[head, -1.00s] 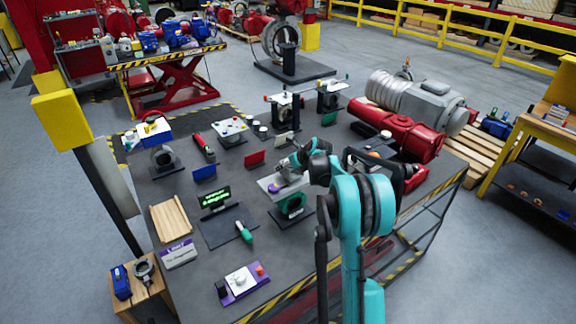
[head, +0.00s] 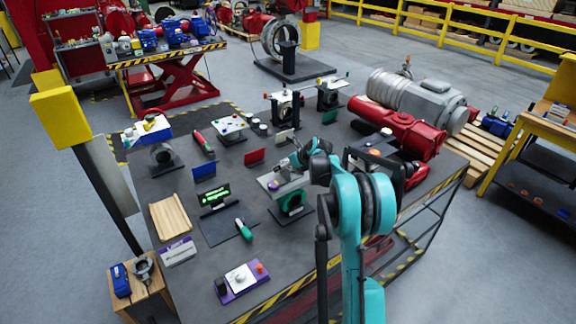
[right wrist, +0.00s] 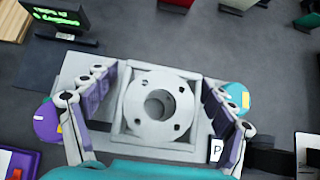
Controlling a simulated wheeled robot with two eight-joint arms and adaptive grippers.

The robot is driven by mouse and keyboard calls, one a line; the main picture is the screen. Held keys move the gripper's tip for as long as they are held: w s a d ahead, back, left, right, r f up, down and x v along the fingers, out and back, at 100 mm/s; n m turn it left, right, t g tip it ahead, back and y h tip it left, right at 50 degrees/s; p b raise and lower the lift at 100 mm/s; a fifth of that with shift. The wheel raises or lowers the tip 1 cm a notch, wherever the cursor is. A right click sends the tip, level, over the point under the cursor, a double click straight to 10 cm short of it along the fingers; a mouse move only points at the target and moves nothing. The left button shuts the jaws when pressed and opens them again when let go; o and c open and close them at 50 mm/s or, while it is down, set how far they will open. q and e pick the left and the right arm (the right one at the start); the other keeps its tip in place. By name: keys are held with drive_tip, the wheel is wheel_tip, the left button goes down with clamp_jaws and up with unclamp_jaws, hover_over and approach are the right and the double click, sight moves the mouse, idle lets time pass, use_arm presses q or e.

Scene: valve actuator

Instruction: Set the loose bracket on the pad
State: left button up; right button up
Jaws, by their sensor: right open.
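My right gripper (right wrist: 160,92) is open. Its two purple-padded fingers stand on either side of a light grey square part with a round, holed flange (right wrist: 136,122). I cannot tell whether this part is the loose bracket or a fixed mount. It sits over a pale grey plate (right wrist: 72,72). The arm hides part of this spot. I cannot make out the pad for certain. My left gripper is not in view.
A small green-lit display (head: 215,196) stands left of the valve, with a green-handled tool (head: 243,229) on a dark mat. A purple-based control box (head: 242,280) is near the front edge. Red and blue plates stand behind. A red actuator (head: 405,132) lies at the right.

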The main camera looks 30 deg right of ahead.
drive_tip(key=v, duration=1.1)
drive_tip(key=shift+s+r, duration=0.25)
drive_tip(key=shift+r, duration=0.05)
